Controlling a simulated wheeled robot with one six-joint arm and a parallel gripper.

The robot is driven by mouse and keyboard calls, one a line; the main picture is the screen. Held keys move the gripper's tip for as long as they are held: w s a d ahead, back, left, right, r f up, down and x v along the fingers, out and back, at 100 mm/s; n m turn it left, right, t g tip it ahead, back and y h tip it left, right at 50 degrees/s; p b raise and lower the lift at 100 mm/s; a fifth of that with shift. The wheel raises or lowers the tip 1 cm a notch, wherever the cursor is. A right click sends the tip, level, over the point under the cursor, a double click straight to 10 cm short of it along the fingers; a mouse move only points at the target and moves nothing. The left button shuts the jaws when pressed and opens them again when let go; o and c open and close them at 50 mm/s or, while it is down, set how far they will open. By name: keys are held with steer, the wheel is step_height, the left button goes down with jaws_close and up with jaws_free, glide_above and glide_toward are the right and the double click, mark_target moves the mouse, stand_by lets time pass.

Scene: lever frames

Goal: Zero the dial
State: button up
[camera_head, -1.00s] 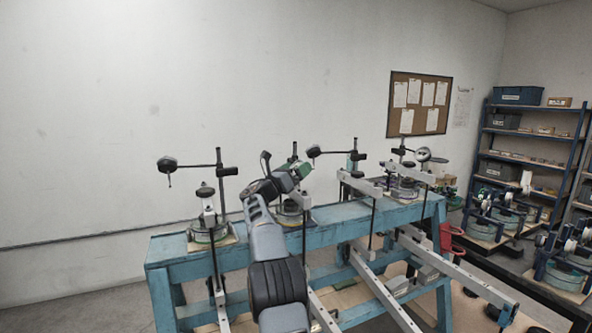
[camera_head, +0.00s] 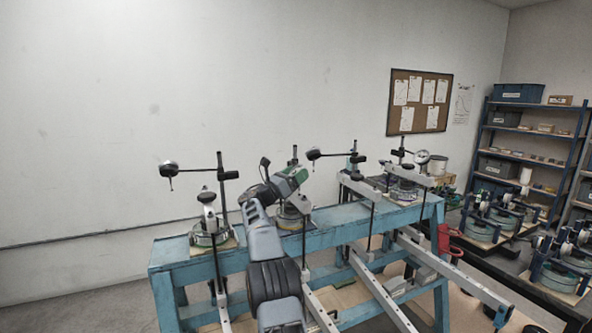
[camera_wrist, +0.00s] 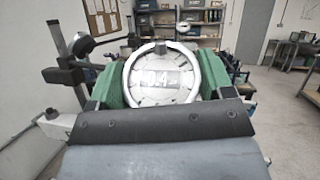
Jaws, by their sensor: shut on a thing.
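The dial (camera_wrist: 142,92) is a round grey face inside a bright silver ring (camera_wrist: 203,76) in the wrist view. Its markings are too blurred to read, and its lower edge is hidden behind my dark gripper body. My gripper (camera_wrist: 163,72) has a green finger on each side of the ring and is shut on the dial. In the head view, my gripper (camera_head: 300,176) is at the second post along the blue bench (camera_head: 322,237). The dial is hidden there by my gripper and arm.
Other stands with gauges stand on the bench: one gauge (camera_head: 168,168) at the left and another (camera_head: 422,158) at the right. A black post (camera_wrist: 66,82) and arm are close left of my gripper. Shelves (camera_head: 530,107) stand at the back right.

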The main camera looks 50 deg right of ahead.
steer(key=o, duration=0.9)
steer(key=shift+o, duration=0.2)
steer(key=shift+w+a+f+b, duration=0.1)
steer(key=shift+a+f+b, duration=0.2)
steer(key=shift+a+b, duration=0.1)
steer(key=b+v, duration=0.2)
steer(key=v, duration=0.4)
steer(key=shift+a+b, duration=0.3)
steer(key=shift+b, duration=0.1)
steer(key=shift+w, duration=0.1)
